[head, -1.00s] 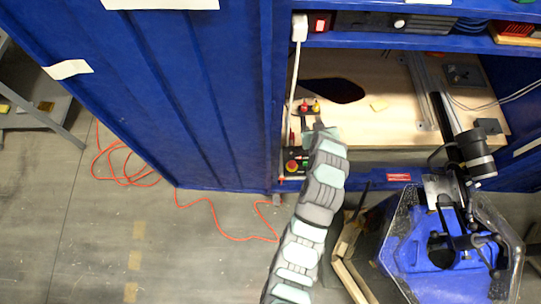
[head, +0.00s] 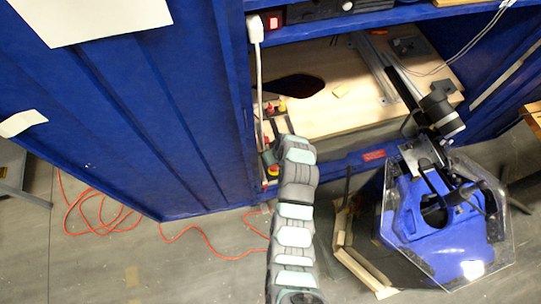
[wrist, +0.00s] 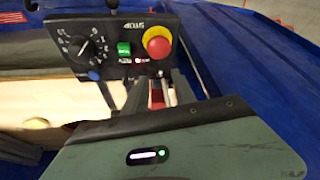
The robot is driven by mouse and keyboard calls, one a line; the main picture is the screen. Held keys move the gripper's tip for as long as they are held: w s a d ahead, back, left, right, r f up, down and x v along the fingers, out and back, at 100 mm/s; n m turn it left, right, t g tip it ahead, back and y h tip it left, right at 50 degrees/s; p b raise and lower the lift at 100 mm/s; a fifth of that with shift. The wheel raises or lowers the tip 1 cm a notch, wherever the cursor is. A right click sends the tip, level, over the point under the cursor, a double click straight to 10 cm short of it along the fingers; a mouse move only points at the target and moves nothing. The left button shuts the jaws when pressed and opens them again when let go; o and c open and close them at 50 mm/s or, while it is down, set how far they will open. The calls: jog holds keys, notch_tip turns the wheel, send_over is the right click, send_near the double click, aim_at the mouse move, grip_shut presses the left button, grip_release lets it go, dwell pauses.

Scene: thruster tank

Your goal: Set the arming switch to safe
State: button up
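A dark control panel (wrist: 110,45) fills the upper left and middle of the wrist view. I cannot read which control is the arming switch. My gripper (wrist: 165,92) is just in front of the panel's lower edge, its fingers apart with a red strip showing between them. In the head view my arm largely hides the panel (head: 273,172).
A blue cabinet (head: 200,100) surrounds the opening, with a wooden board (head: 340,100) inside. A white cable (head: 259,80) hangs at the opening's left. A blue machine under a clear cover (head: 430,220) stands to the right. An orange cord (head: 205,250) lies on the floor.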

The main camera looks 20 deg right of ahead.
jog(key=shift+x, duration=1.8)
grip_shut()
